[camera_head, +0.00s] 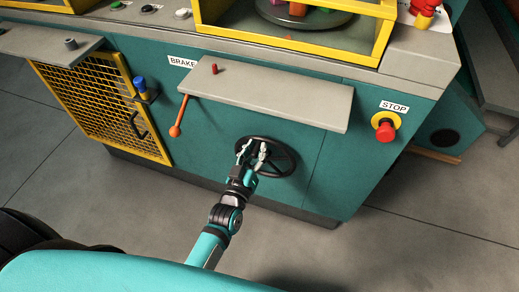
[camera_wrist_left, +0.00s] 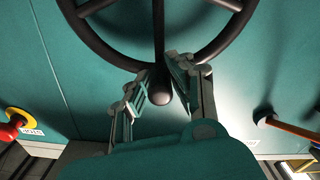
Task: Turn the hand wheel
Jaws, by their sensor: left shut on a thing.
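The hand wheel (camera_head: 293,157) is a dark spoked wheel on the front of the teal machine, below a grey shelf. In the left wrist view its rim (camera_wrist_left: 112,58) and spokes fill the top. My left gripper (camera_head: 251,154) is at the left part of the wheel. In the left wrist view the fingers of my left gripper (camera_wrist_left: 162,80) lie on both sides of a dark rounded handle (camera_wrist_left: 163,98) at the rim, shut on it. The fingers partly cover the rim. My right gripper is not in view.
A grey shelf (camera_head: 290,97) juts out above the wheel. An orange-tipped brake lever (camera_head: 182,115) hangs to its left, and a red stop button (camera_head: 385,131) sits to its right. A yellow mesh panel (camera_head: 95,100) is farther left. The floor in front is clear.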

